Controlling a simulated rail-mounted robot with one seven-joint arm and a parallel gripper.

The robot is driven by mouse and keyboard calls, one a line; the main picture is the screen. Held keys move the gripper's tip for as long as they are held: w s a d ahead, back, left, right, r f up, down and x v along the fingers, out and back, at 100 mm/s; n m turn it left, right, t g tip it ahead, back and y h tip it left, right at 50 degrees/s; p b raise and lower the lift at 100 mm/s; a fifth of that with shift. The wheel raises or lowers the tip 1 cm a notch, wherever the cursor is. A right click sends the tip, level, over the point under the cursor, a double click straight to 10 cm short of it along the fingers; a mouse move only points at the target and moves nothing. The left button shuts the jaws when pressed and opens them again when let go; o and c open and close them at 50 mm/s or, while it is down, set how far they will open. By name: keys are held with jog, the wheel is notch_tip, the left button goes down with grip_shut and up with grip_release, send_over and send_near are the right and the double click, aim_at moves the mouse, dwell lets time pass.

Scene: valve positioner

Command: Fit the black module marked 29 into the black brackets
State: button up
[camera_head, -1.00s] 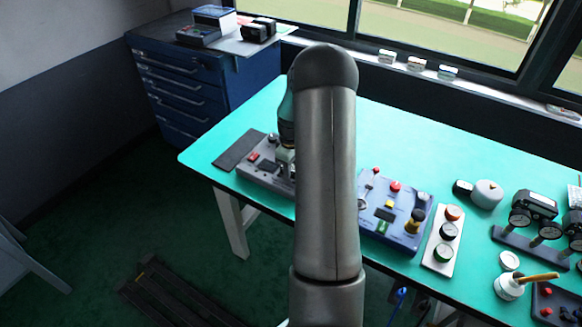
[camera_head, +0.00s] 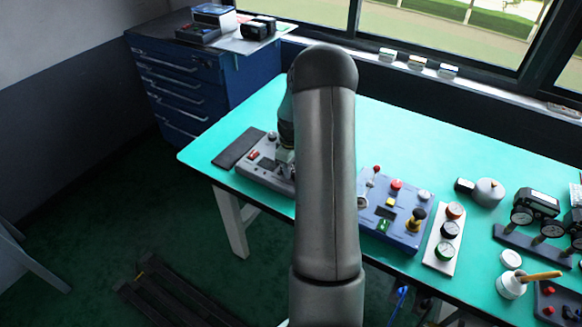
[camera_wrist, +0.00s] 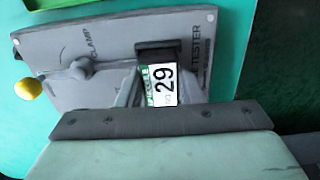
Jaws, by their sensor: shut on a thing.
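The black module marked 29 (camera_wrist: 165,86) shows its white label with a green strip in the wrist view. My gripper (camera_wrist: 158,72) is shut on it, with a grey finger on either side. The module is over the grey panel (camera_wrist: 115,38) lettered CLAMP and TESTER, near the panel's right end. I cannot tell whether it touches the panel. In the head view the same grey panel (camera_head: 250,172) lies at the table's left end, and my arm hides part of it. The black brackets cannot be made out; the module and my fingers cover that area.
A grey clamp knob (camera_wrist: 80,68) and a yellow ball (camera_wrist: 30,88) are left of the module. A dark pad (camera_head: 238,148) lies beside the panel. A blue control box (camera_head: 402,230) and a gauge plate (camera_head: 444,240) stand to the right. The table's back middle is clear.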

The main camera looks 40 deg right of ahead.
jog(key=o, duration=0.7)
jog(key=shift+o, duration=0.2)
notch_tip(320, 180, up, 11)
jog(key=p, duration=0.6)
notch_tip(320, 180, up, 7)
jog(key=p, duration=0.3)
jog(key=shift+p, duration=0.35)
dwell(0.4)
dwell(0.4)
